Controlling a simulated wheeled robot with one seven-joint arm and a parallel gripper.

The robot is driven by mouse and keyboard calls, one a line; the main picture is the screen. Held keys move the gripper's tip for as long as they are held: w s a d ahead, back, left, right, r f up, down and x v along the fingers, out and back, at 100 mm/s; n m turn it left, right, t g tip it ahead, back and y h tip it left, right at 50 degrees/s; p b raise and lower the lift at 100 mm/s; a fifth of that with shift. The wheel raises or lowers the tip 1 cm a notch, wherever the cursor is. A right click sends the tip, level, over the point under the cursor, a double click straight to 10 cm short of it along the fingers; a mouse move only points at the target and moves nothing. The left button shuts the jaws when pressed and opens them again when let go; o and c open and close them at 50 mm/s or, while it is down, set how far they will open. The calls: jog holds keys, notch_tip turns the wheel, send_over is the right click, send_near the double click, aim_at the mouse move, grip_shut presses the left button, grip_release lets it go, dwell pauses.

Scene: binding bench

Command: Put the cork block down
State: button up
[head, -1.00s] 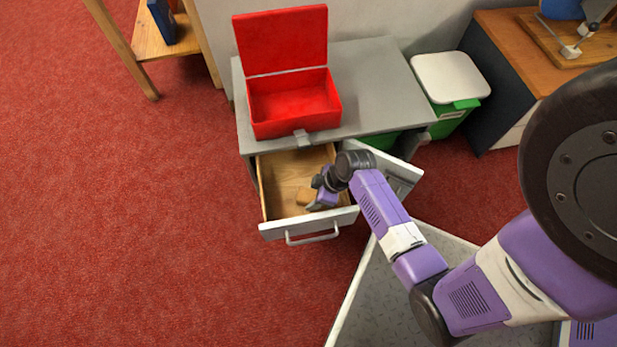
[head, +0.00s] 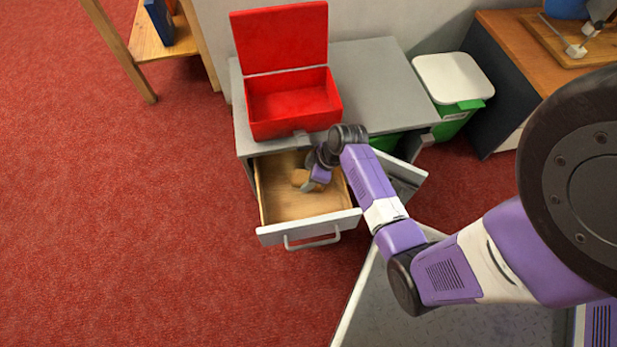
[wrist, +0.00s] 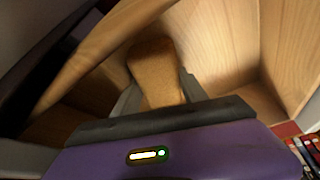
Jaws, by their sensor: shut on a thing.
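The cork block (head: 299,178) is a small tan-brown piece at the tip of my gripper (head: 310,183). In the wrist view the cork block (wrist: 154,68) stands out between the two grey fingers of my gripper (wrist: 160,95), which is shut on it. In the head view it appears over the open wooden drawer (head: 290,208), toward its back. I cannot tell whether the block touches the drawer floor. My arm hides part of the drawer's right side.
An open red box (head: 290,108) with its lid up stands on the grey cabinet top (head: 375,80) behind the drawer. A cabinet door (head: 405,178) stands open to the right. A green bin with a white lid (head: 453,77) is further right. The drawer's front part is bare.

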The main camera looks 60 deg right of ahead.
jog(key=shift+f, duration=0.1)
jog(key=o, duration=1.3)
jog(key=shift+o, duration=0.2)
